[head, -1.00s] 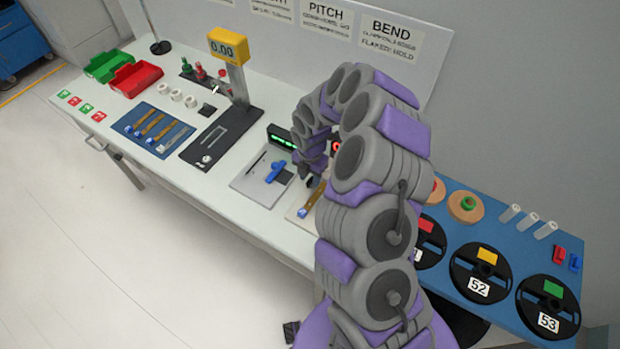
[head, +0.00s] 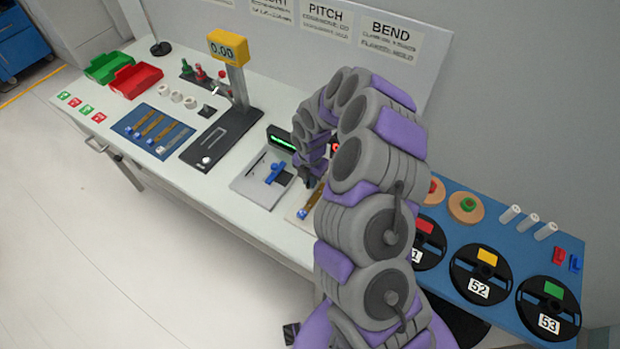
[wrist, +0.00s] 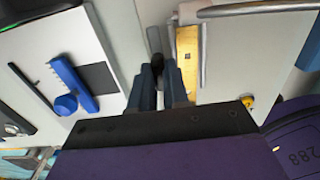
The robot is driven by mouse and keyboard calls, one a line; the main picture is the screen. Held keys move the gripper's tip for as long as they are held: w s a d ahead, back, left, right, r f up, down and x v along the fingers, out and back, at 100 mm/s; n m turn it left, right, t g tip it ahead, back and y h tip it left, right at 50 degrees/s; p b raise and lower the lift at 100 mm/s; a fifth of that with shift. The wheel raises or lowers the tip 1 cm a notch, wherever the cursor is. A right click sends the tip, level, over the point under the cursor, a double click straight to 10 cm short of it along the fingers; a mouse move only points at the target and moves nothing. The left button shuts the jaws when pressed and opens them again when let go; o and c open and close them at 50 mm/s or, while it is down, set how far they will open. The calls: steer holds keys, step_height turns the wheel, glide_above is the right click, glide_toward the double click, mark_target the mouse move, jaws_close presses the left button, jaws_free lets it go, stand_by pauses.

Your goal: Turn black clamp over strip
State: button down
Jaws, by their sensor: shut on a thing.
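The amber-brown strip (wrist: 187,60) lies on a pale plate beside my fingers in the wrist view. In the head view the strip (head: 311,204) shows just in front of my gripper. My gripper (wrist: 157,72) is shut on a small dark piece, the black clamp (wrist: 155,62), at the near left side of the strip. Most of the clamp is hidden between the fingertips, so its exact angle over the strip cannot be told. In the head view my gripper (head: 308,182) is small and partly covered by my own arm.
A plate with a blue handle (wrist: 70,80) lies to the left in the wrist view. A metal bar (wrist: 250,8) runs past the strip's far end. The scale with a yellow display (head: 228,47) stands farther left. Black reels (head: 480,275) lie on the blue table at right.

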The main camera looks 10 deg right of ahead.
stand_by(0.3)
steer(key=m+p, duration=0.1)
steer(key=m, duration=0.3)
steer(key=shift+r+p, duration=0.1)
steer(key=shift+p, duration=0.25)
steer(key=m+p, duration=0.1)
steer(key=m, duration=0.3)
steer(key=shift+w, duration=0.1)
steer(key=m+p, duration=0.1)
steer(key=m, duration=0.4)
steer(key=m+p, duration=0.1)
steer(key=m, duration=0.3)
steer(key=shift+w, duration=0.1)
steer(key=c, duration=1.1)
jaws_free()
steer(key=shift+a, duration=0.1)
